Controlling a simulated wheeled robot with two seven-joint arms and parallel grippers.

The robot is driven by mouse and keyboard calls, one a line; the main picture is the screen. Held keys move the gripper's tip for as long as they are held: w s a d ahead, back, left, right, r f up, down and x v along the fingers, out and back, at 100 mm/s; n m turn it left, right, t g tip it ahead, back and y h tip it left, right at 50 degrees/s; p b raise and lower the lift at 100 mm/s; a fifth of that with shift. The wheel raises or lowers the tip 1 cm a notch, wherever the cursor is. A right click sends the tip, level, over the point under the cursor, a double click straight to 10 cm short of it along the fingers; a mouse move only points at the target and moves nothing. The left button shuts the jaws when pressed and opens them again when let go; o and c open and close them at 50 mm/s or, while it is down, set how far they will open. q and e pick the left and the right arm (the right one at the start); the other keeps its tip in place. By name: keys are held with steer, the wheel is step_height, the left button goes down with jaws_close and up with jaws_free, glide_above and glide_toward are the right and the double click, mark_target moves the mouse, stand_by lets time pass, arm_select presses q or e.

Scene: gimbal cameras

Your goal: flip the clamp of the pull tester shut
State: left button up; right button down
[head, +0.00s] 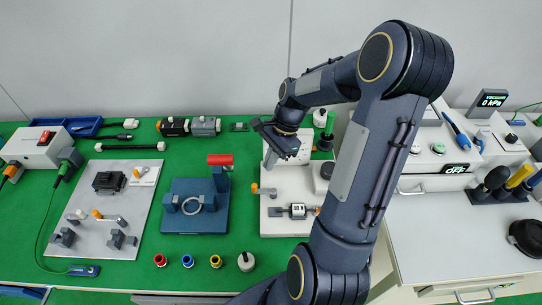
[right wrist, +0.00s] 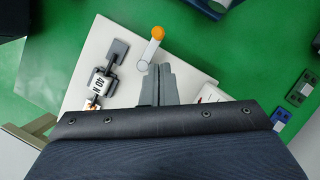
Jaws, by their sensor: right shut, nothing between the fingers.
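The pull tester is a white base plate (head: 275,228) on the green bench. My right gripper (head: 270,158) is above the back part of the plate. My left gripper is out of view.
A grey plate (head: 100,240) with clamps lies farther left. Several coloured plugs and a weight (head: 246,262) stand in front. White instruments (head: 440,150) fill the right side.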

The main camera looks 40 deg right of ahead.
mark_target(262, 192)
steer(key=x, duration=0.6)
steer(key=shift+f, duration=0.1)
steer(key=shift+s+a+n+g, duration=0.1)
steer(key=shift+a+n+g, duration=0.1)
steer(key=shift+n, duration=0.35)
steer(key=shift+a+n+g, duration=0.15)
steer(key=shift+n+g, duration=0.05)
steer(key=shift+n, duration=0.35)
steer(key=shift+a+n, duration=0.2)
steer(key=shift+n, duration=0.4)
steer(key=n, duration=0.1)
steer(key=n+g, duration=0.1)
steer(key=s+a+n+g, duration=0.1)
steer(key=n, duration=0.1)
steer(key=shift+h, duration=0.3)
steer(key=n, duration=0.2)
steer(key=s+n+g+h, duration=0.1)
steer(key=n, duration=0.1)
steer(key=shift+s+a+n, duration=0.15)
steer(key=shift+a+n, duration=0.1)
steer(key=shift+n, duration=0.15)
steer(key=n, duration=0.2)
steer(key=s+n+h, duration=0.1)
steer(key=shift+n+g+h, duration=0.3)
steer(key=shift+n+g, duration=0.1)
steer(key=shift+d, duration=0.15)
